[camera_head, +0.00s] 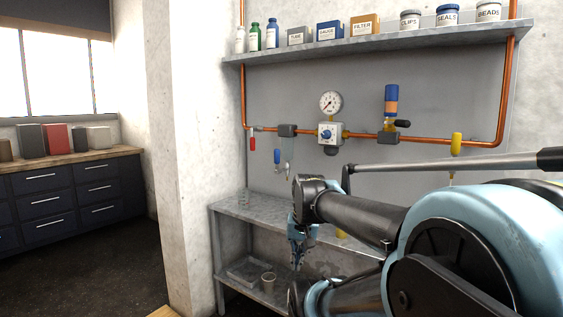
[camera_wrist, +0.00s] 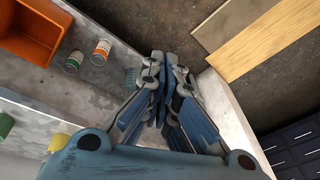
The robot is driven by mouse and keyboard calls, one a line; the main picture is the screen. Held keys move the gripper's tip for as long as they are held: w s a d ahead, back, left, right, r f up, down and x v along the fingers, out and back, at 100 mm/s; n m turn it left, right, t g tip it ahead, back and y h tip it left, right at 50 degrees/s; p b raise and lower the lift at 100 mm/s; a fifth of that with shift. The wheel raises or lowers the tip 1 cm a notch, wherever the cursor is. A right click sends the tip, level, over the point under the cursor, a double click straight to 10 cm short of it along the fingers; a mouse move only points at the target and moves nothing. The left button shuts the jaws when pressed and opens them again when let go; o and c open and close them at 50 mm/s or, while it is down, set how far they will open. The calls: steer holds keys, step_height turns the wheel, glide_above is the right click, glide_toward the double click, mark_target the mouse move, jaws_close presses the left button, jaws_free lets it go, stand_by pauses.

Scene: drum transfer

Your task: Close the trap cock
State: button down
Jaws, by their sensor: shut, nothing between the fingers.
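The copper pipe on the wall carries a dark unit (camera_head: 287,130) with a clear bowl below it. A small cock with a blue lever (camera_head: 278,156) hangs at the bottom of that bowl; the lever stands roughly upright, beside the bowl. My gripper (camera_head: 298,264) points down, below and a little right of the cock, near the front of the bench, apart from it. In the wrist view my gripper (camera_wrist: 170,58) has its fingers together with nothing between them. The cock does not show in the wrist view.
A red-handled valve (camera_head: 251,143) is left of the unit; a gauge (camera_head: 330,103), a regulator (camera_head: 326,134) and a yellow-handled valve (camera_head: 456,143) are right. A steel bench (camera_head: 232,206) stands below. The wrist view shows an orange bin (camera_wrist: 38,28) and two cans (camera_wrist: 101,52).

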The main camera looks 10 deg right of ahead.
steer(key=w+d+r+m+t+y, duration=0.15)
steer(key=w+d+r+m, duration=0.25)
steer(key=w+r+m, duration=0.75)
steer(key=w+d+r+m+t+y, duration=0.15)
steer(key=w+d+r+m, duration=0.4)
steer(key=w, duration=0.95)
steer(key=w+d+r+m+t+y, duration=0.1)
steer(key=w+d+r+m+t, duration=0.1)
steer(key=w+r+m, duration=0.9)
steer(key=n, duration=0.2)
glide_toward(277, 161)
step_height(277, 161, down, 4)
steer(key=w, duration=0.2)
steer(key=shift+w+a+f, duration=0.25)
steer(key=shift+w+a, duration=0.05)
steer(key=shift+w, duration=0.15)
steer(key=shift+d+r, duration=0.1)
steer(key=shift+d, duration=0.1)
